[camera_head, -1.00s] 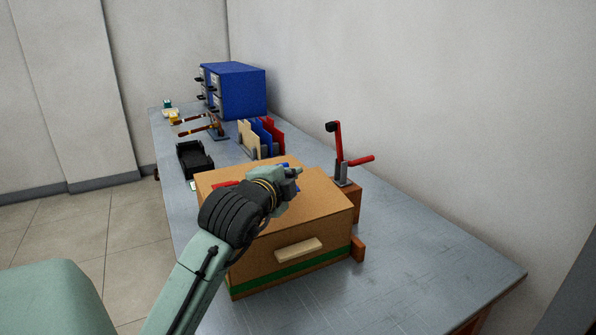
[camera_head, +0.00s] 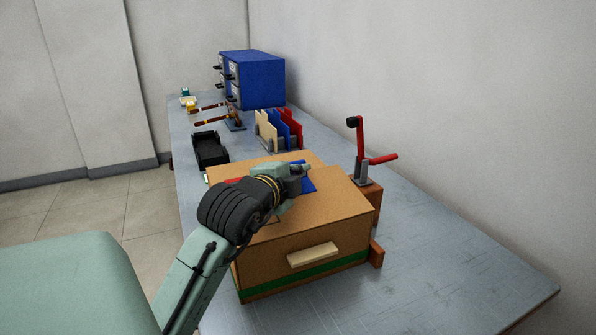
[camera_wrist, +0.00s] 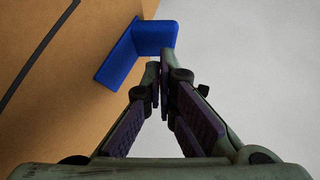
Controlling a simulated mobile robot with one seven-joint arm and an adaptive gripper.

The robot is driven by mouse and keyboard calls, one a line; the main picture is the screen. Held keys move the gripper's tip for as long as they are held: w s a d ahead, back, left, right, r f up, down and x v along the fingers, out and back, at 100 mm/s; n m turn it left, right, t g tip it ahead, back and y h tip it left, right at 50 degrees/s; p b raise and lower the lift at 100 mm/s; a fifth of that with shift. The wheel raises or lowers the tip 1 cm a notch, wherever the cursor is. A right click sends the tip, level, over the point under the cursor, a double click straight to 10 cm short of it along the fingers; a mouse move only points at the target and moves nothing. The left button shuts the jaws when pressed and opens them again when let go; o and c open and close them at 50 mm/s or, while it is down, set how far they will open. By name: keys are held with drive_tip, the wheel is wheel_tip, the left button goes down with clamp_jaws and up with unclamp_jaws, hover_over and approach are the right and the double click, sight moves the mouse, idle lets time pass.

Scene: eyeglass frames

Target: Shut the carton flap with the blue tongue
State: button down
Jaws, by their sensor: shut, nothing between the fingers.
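The carton (camera_head: 330,237) is a brown box on the bench with a green stripe low on its front. Its brown top (camera_head: 325,205) looks roughly flat in the head view; I cannot tell whether the flap is fully down. The blue tongue (camera_head: 308,186) shows on the top, partly hidden behind my gripper (camera_head: 307,169). In the wrist view the tongue (camera_wrist: 124,58) is an L-shaped blue piece against the brown board. My gripper (camera_wrist: 157,68) is shut and empty, its tips close to the tongue's raised part; I cannot tell whether they touch.
A red-handled lever clamp (camera_head: 362,150) stands on a wooden block right of the carton. Behind are a file rack (camera_head: 278,130), a black tray (camera_head: 210,150) and a blue drawer cabinet (camera_head: 252,80). The bench (camera_head: 455,255) is clear at the right front.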

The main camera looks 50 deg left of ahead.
drive_tip(key=shift+w+a+f+n+g+h, duration=0.1)
drive_tip(key=shift+a+f+n+g+h, duration=0.2)
drive_tip(key=shift+f, duration=0.25)
drive_tip(key=shift+w+a+f+n+g+h, duration=0.1)
drive_tip(key=shift+a+f+n+g+h, duration=0.15)
drive_tip(key=shift+f+h, duration=0.2)
drive_tip(key=shift+r, duration=0.1)
drive_tip(key=shift+r+p, duration=0.55)
drive_tip(key=shift+r, duration=0.1)
drive_tip(key=shift+d, duration=0.1)
